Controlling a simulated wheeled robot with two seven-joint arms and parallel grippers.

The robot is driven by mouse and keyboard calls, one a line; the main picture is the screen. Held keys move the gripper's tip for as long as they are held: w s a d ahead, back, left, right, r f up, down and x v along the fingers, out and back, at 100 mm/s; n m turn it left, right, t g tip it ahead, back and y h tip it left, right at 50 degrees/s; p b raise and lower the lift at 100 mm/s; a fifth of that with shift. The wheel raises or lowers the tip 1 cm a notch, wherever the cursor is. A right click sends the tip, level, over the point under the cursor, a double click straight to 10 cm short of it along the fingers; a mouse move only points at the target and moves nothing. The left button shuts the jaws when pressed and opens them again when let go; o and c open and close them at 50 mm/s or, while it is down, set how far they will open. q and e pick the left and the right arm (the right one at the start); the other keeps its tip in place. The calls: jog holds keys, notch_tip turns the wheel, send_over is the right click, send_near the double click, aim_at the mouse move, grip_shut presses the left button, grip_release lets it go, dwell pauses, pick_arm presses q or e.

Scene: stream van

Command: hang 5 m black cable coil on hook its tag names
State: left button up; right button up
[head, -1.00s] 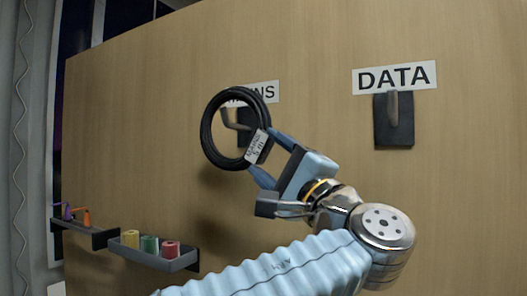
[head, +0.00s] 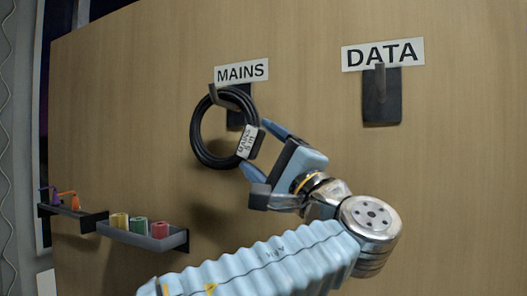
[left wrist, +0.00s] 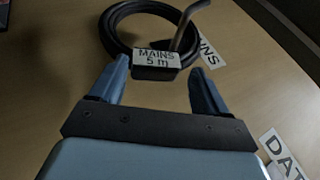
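The black cable coil (head: 194,140) hangs at the MAINS hook (head: 224,102), whose peg passes through the top of its ring. Its white tag (head: 247,142) reads MAINS 5 m. In the left wrist view the coil (left wrist: 108,34) and the hook peg (left wrist: 187,28) show beyond the fingers, with the tag (left wrist: 157,58) between the fingertips. My left gripper (head: 256,150) is open, its fingers spread either side of the tag's block, with a small gap at one finger. My right gripper is not in view.
The MAINS sign (head: 242,71) is above that hook. To the right a bare DATA hook (head: 381,96) sits under the DATA sign (head: 383,54). A low grey shelf (head: 145,238) with coloured spools and a smaller shelf (head: 74,212) stick out at the lower left.

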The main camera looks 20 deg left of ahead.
pick_arm(q)
jog(key=shift+o, duration=1.3)
jog(key=shift+d+f, duration=0.1)
jog(key=b+v, duration=0.2)
jog(key=v, duration=1.1)
jog(key=s+b, duration=0.6)
jog(key=s, duration=0.2)
jog(key=shift+s, duration=0.15)
